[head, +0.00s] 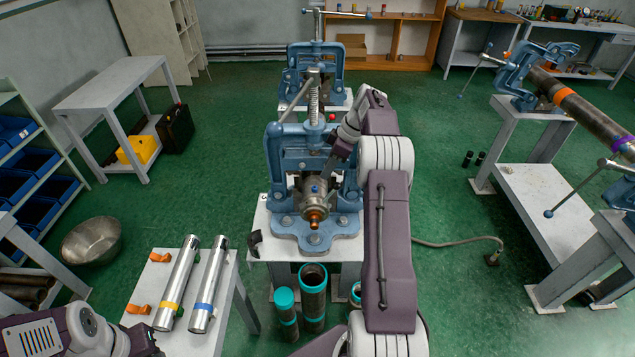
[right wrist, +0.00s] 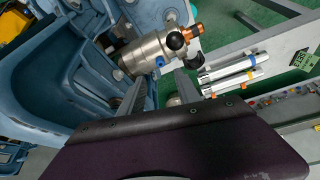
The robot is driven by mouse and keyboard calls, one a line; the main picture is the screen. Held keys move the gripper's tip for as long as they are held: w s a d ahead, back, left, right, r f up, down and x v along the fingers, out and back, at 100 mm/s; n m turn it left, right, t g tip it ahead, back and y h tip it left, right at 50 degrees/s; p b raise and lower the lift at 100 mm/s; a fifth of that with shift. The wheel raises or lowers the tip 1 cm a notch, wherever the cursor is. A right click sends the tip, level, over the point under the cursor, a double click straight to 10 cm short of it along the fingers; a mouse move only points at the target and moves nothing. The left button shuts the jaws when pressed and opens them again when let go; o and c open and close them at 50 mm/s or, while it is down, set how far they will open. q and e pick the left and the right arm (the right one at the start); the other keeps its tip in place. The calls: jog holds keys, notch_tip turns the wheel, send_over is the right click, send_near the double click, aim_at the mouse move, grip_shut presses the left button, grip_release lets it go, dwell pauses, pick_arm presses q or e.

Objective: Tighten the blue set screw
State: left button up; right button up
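The blue set screw (head: 315,188) sits on a silver metal cylinder (head: 314,208) with an orange-brown tip, in the jaws of the blue pipe vise (head: 284,160). It also shows as a small blue spot in the right wrist view (right wrist: 160,61). My right gripper (head: 335,166) is behind and above the cylinder, at the vise's right side. In the right wrist view its two fingers (right wrist: 160,80) stand apart, with the screw just beyond and between their tips. I see no contact. My left gripper (head: 148,342) is at the bottom left, partly cut off; its fingers are unclear.
Two silver tubes with yellow (head: 174,300) and blue (head: 207,294) bands lie on a white table at the lower left. Teal-ended pipes (head: 313,292) stand below the vise. A second blue vise (head: 327,65) stands behind.

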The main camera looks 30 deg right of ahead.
aim_at(315, 187)
jog(key=p+x, duration=0.1)
jog(key=x, duration=0.8)
jog(key=shift+w+a, duration=0.1)
grip_shut()
